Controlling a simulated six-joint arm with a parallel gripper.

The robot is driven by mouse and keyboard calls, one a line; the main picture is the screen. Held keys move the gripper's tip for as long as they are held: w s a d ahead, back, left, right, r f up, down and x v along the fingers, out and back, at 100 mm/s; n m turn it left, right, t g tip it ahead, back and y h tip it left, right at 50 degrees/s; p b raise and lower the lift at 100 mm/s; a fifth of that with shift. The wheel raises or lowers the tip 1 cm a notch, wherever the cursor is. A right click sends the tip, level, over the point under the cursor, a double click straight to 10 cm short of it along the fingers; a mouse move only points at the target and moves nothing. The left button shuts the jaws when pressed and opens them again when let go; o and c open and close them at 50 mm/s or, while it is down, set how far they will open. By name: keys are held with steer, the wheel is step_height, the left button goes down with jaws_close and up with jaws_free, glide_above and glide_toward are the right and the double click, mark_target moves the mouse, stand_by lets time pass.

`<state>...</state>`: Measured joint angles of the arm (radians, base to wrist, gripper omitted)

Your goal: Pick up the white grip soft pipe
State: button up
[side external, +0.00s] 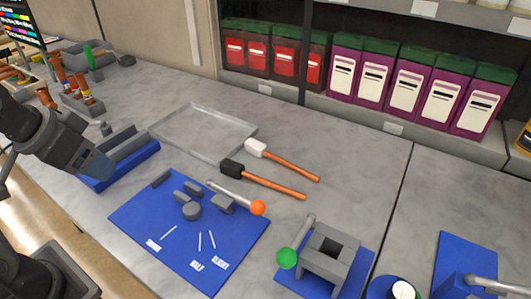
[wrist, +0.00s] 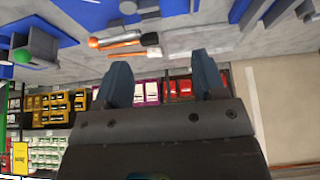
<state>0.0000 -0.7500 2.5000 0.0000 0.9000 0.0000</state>
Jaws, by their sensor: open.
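The white grip soft pipe lies on the grey bench at centre in the side view, with a white grip (side external: 256,148) and an orange pipe (side external: 292,166) pointing right. A similar pipe with a black grip (side external: 232,170) lies just in front of it. In the wrist view the white grip (wrist: 154,52) shows small, beyond the black grip (wrist: 150,40). My gripper (side external: 100,167) is at the left in the side view, well away from both pipes. In the wrist view my gripper (wrist: 162,78) has its two blue fingers wide apart, with nothing held between them.
A clear tray (side external: 190,117) lies behind and left of the pipes. A blue board (side external: 170,250) with grey parts and an orange-knobbed lever (side external: 257,207) is in front. A grey block with a green-knobbed lever (side external: 287,258) stands front right. Red and purple boxes (side external: 405,95) line the shelf behind.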

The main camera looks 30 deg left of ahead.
steer(key=shift+r, duration=0.1)
steer(key=w+d+r+n+g, duration=0.15)
steer(key=w+r+n, duration=0.4)
steer(key=w, duration=0.55)
steer(key=n+g, duration=0.4)
steer(key=n, duration=0.8)
glide_above(259, 145)
step_height(259, 145, down, 11)
step_height(259, 145, down, 14)
steer(key=shift+f, duration=0.1)
steer(key=c, duration=1.1)
